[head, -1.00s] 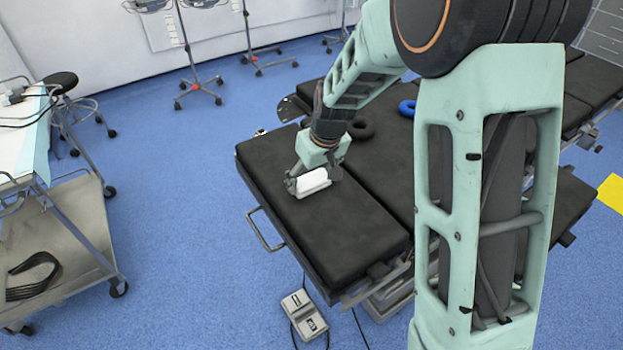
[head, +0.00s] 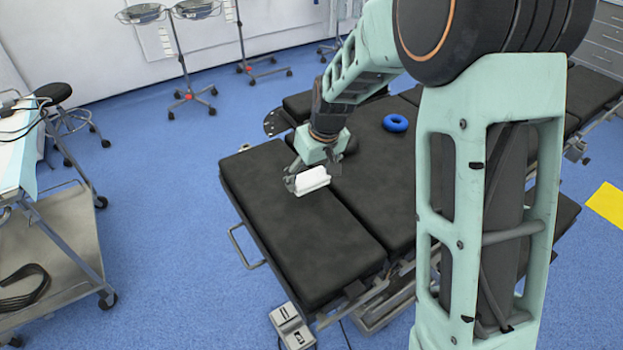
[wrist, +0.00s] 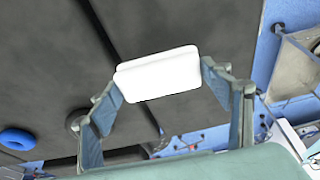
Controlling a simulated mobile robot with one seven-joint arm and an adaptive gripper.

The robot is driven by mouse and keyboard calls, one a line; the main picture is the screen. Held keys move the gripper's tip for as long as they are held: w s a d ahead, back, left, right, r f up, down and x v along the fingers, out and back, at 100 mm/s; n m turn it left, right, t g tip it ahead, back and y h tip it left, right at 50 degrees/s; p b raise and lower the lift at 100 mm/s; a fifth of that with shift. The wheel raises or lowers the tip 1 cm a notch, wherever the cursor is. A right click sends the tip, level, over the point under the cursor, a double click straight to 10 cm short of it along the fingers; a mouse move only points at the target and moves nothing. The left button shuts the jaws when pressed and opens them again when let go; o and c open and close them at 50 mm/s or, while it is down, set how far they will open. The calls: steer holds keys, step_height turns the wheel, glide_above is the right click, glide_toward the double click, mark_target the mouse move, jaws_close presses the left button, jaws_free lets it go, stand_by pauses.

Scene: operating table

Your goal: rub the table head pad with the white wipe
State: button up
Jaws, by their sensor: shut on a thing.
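The white wipe (head: 312,181) is a folded white block held between the fingertips of my gripper (head: 313,175). It also shows in the wrist view (wrist: 158,76), gripped at its two ends by the fingers (wrist: 160,74). The table head pad (head: 300,250) is the dark end section at the left of the operating table. The wipe is over the pad near the seam with the neighbouring section. I cannot tell whether its underside touches the pad. The gripper hides a little of the pad behind it.
A blue ring (head: 395,123) lies on the table beyond my gripper. A metal side rail (head: 243,248) runs along the pad's outer edge. A trolley (head: 60,255) stands at the left, with open blue floor between. A foot pedal (head: 291,327) is on the floor in front.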

steer(key=shift+r+p, duration=1.25)
steer(key=shift+r, duration=0.95)
